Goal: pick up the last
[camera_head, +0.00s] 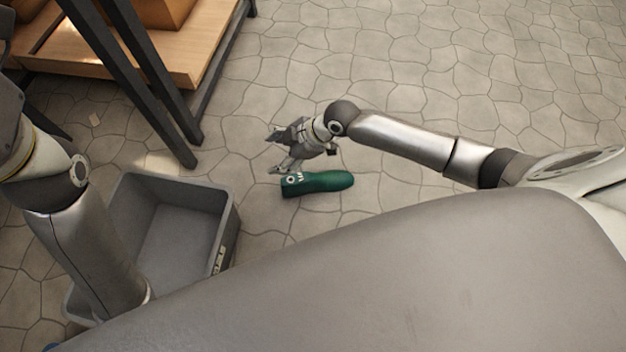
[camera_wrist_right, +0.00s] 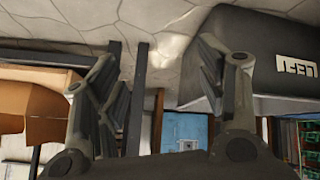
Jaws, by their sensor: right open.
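The green last (camera_head: 325,181) lies on its side or flat on the stone floor, with white marks on its left end. My right gripper (camera_head: 279,152) is open and empty, just above and behind the left end of the last in the head view. Whether a finger touches it I cannot tell. In the right wrist view the two fingers (camera_wrist_right: 168,95) are spread with nothing between them, and the last does not show there. My left arm reaches down in front of the grey bin; its gripper is out of view.
An open grey bin (camera_head: 229,215) stands left of the last and looks empty. Its label reads "LEFT" in the wrist view (camera_wrist_right: 296,67). A wooden table (camera_head: 190,62) with dark metal legs is at the upper left. The floor behind my right arm is clear.

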